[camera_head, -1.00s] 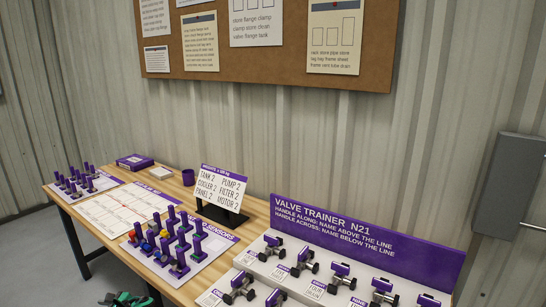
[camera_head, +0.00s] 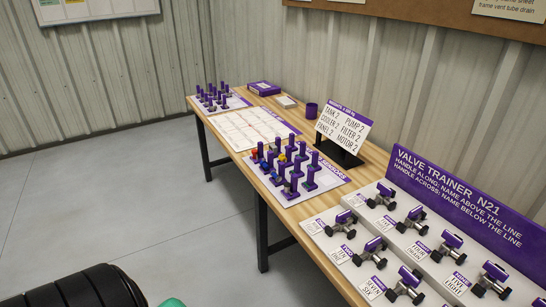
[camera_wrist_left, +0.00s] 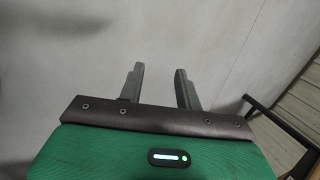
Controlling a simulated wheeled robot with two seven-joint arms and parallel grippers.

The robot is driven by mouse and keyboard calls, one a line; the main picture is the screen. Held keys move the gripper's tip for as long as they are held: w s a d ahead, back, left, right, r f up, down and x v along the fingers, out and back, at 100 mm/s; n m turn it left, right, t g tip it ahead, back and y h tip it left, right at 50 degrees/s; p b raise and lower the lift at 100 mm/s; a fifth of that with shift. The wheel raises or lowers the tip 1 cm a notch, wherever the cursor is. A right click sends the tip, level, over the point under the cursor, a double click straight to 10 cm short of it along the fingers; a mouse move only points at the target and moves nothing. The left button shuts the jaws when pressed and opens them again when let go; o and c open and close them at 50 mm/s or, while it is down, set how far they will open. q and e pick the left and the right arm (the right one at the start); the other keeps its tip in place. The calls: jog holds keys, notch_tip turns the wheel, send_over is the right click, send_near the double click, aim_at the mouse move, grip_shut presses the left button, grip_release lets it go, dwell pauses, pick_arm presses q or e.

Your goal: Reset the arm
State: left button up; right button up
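My left gripper (camera_wrist_left: 160,88) shows in the left wrist view with its two grey fingers apart and nothing between them. Behind the fingers is plain pale grey floor, and they touch nothing. In the head view only a black and green part of my arm shows at the bottom left; the gripper's fingers are outside that view. My right gripper is in neither view.
A wooden table (camera_head: 375,157) runs along the wall with the valve trainer (camera_head: 463,204), a sign (camera_head: 343,126), a purple cup (camera_head: 311,110) and boards of purple pegs (camera_head: 293,173). A table leg (camera_head: 262,230) stands at the front edge. The floor (camera_head: 120,215) on the left is clear.

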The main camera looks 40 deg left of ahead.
pick_arm(q)
jog(key=s+d+f+h, duration=0.1)
jog(key=d+f, duration=0.2)
jog(key=d, duration=1)
jog(key=d+f+n+h, duration=0.1)
jog(key=d+f+h, duration=0.1)
jog(key=d, duration=1.1)
jog(key=s+d+f+h, duration=0.1)
jog(key=d+f, duration=0.3)
jog(key=d, duration=1)
jog(key=shift+s+f+n+h, duration=0.3)
jog(key=shift+s+n+h, duration=0.05)
jog(key=shift+n+h, duration=0.05)
jog(key=shift+a, duration=0.1)
